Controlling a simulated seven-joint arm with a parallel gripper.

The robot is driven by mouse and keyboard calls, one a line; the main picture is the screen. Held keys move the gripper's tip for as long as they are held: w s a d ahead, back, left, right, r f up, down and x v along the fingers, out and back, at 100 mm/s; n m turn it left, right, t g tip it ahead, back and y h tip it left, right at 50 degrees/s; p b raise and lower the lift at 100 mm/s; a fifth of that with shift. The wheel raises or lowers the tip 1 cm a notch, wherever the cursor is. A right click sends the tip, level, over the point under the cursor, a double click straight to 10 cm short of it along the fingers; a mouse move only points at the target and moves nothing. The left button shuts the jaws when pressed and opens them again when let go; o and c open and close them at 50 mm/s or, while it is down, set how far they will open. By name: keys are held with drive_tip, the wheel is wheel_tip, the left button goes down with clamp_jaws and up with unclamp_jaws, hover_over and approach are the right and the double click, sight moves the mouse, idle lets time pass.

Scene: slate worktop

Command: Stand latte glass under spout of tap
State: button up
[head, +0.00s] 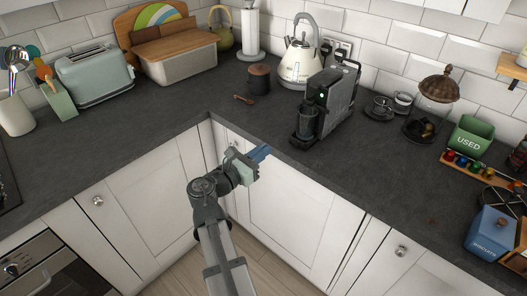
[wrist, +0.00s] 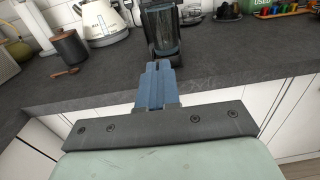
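My gripper (head: 261,153) hangs in front of the worktop's front edge, near the inner corner, with its blue fingers pointing toward the coffee machine. In the wrist view the fingers (wrist: 158,82) are together, with nothing seen between them. A tall, dark see-through glass (head: 306,122), seemingly the latte glass, stands at the front of the black and grey coffee machine (head: 339,95). It also shows in the wrist view (wrist: 162,32), beyond the fingertips and apart from them. The machine's spout is hard to make out. I see no sink tap.
A kettle (head: 300,62), a dark lidded canister (head: 259,79) and a wooden scoop (head: 243,99) stand or lie left of the machine. Glass cups (head: 380,107), a domed stand (head: 438,88) and a green "USED" box (head: 469,138) are right. The worktop's front strip is clear.

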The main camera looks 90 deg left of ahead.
drive_tip(key=shift+o, duration=0.6)
drive_tip(key=shift+w, duration=0.2)
drive_tip(key=o, duration=0.9)
drive_tip(key=w+m+t+h, duration=0.2)
drive_tip(key=w, duration=1.2)
drive_tip(key=shift+w+d+r+h, duration=0.15)
drive_tip(key=shift+w+d+h, duration=0.15)
drive_tip(key=shift+w+d, duration=0.1)
drive_tip(key=shift+o, duration=0.6)
drive_tip(key=shift+m+t+h, duration=0.5)
drive_tip(key=shift+m+h, duration=0.1)
drive_tip(key=shift+h, duration=0.1)
drive_tip(key=w+d, duration=0.2)
drive_tip(key=w, duration=0.4)
drive_tip(key=w+d, duration=0.3)
drive_tip(key=w, duration=0.3)
drive_tip(key=w+d+r, duration=0.1)
drive_tip(key=w+d, duration=0.2)
drive_tip(key=w, duration=0.3)
drive_tip(key=shift+w, duration=0.15)
drive_tip(key=s+a+n+g+y, duration=0.2)
drive_tip(key=s+n+g+y, duration=0.3)
drive_tip(key=s+g, duration=0.3)
drive_tip(key=s+a+n+g+y, duration=0.3)
drive_tip(key=s+n+g+y, duration=0.1)
drive_tip(key=s+n+g, duration=0.4)
drive_tip(key=shift+s+a+f+n+g+y, duration=0.15)
drive_tip(key=shift+s+n+g+y, duration=0.2)
drive_tip(key=shift+s+g, duration=0.35)
drive_tip(key=shift+s, duration=0.1)
